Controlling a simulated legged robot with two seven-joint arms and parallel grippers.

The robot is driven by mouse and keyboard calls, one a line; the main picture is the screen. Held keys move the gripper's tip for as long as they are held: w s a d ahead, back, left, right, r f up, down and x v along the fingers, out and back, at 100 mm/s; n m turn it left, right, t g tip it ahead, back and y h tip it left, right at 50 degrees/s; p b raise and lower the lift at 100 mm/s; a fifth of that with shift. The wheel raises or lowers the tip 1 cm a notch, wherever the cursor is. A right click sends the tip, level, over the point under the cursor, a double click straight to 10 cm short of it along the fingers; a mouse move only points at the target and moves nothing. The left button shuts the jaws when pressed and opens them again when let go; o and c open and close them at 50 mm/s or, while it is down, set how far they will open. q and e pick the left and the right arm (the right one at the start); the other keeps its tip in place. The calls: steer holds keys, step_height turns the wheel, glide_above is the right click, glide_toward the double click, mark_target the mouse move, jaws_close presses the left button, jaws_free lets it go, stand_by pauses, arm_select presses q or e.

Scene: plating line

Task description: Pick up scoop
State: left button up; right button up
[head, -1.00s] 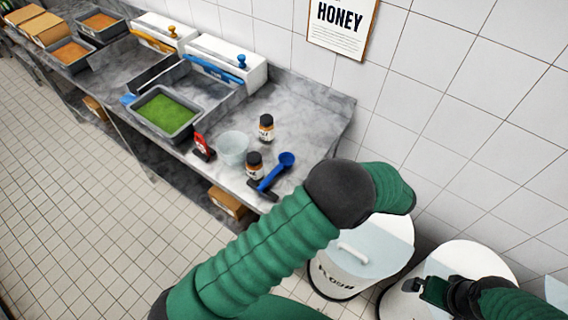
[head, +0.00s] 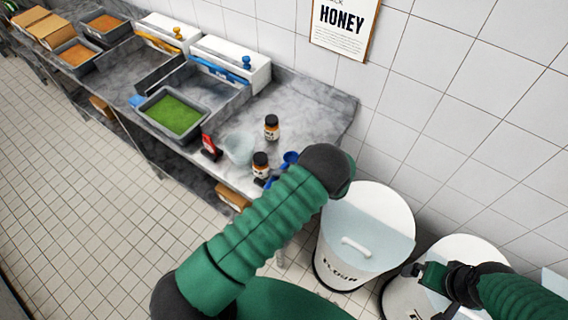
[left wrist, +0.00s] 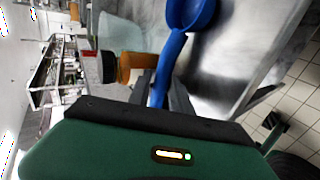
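The blue scoop (head: 290,157) is by the counter's near right end, partly hidden by my green left arm in the head view. In the left wrist view the scoop (left wrist: 188,14) shows its round bowl at the top, and its handle runs down between the dark fingers of my left gripper (left wrist: 162,92). The fingers are close on both sides of the handle; whether they press on it I cannot tell. My right gripper (head: 433,277) is at the lower right over a white bin, far from the scoop; its fingers are unclear.
An amber bottle (head: 261,165) stands beside the scoop, with a second bottle (head: 271,127) behind it. A translucent tub (head: 238,148) and a red-and-black item (head: 210,147) are to the left. A grey pan (head: 173,113) holds green food. A lidded flour bin (head: 365,222) stands right of the counter.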

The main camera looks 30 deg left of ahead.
arm_select(q)
steer(key=shift+d, duration=0.35)
steer(key=shift+c, duration=0.8)
steer(key=shift+d, duration=0.2)
jaws_close()
steer(key=shift+a, duration=0.15)
steer(key=shift+a, duration=0.15)
steer(key=shift+f, duration=0.1)
